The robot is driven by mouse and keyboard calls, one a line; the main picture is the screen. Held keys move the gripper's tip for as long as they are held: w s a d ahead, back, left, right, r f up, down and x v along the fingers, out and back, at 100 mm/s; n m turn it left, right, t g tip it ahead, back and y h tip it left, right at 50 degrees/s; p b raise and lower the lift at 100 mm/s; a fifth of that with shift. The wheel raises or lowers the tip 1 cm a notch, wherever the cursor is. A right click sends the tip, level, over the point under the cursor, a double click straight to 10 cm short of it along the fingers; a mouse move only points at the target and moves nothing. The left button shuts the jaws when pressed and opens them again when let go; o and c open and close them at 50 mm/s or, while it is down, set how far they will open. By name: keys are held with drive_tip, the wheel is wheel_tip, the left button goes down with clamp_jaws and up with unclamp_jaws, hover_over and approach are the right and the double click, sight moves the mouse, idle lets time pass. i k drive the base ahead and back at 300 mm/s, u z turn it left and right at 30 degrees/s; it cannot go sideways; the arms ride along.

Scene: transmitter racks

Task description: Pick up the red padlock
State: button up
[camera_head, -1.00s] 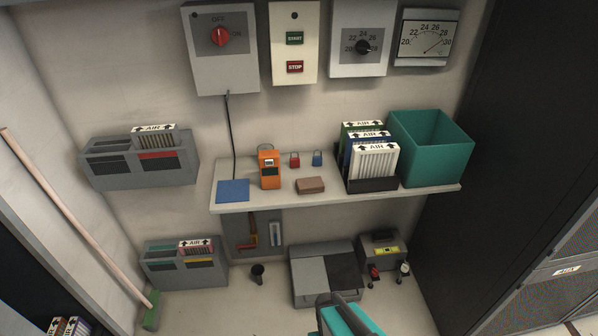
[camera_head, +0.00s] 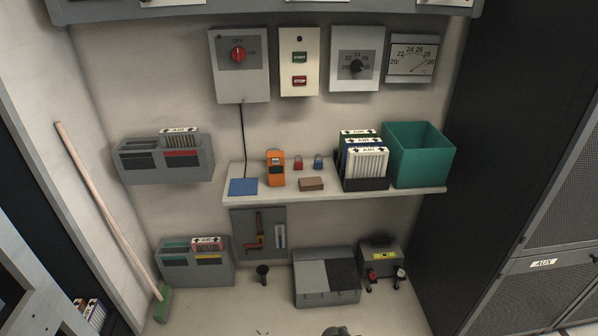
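The red padlock (camera_head: 298,164) is small and stands upright on the white shelf (camera_head: 330,198), toward the back. A similar blue padlock (camera_head: 318,163) stands just to its right. An orange handheld device (camera_head: 276,169) stands to its left, and a brown block (camera_head: 311,184) lies in front of it. The red padlock is fully visible. A small dark part shows at the bottom edge, perhaps the top of my arm; my gripper's fingers are not visible.
A blue pad (camera_head: 243,187) lies at the shelf's left end. Filters in a dark holder and a teal bin (camera_head: 418,155) fill the right end. Above hang a switch box (camera_head: 239,80) and other panels. A grey toolbox (camera_head: 326,284) sits on the floor below; a broom (camera_head: 110,215) leans left.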

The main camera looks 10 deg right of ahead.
sight(298, 166)
drive_tip(key=z, duration=0.75)
drive_tip(key=k, duration=0.15)
drive_tip(key=u, duration=2.35)
drive_tip(key=i, duration=0.65)
drive_tip(key=z, duration=0.5)
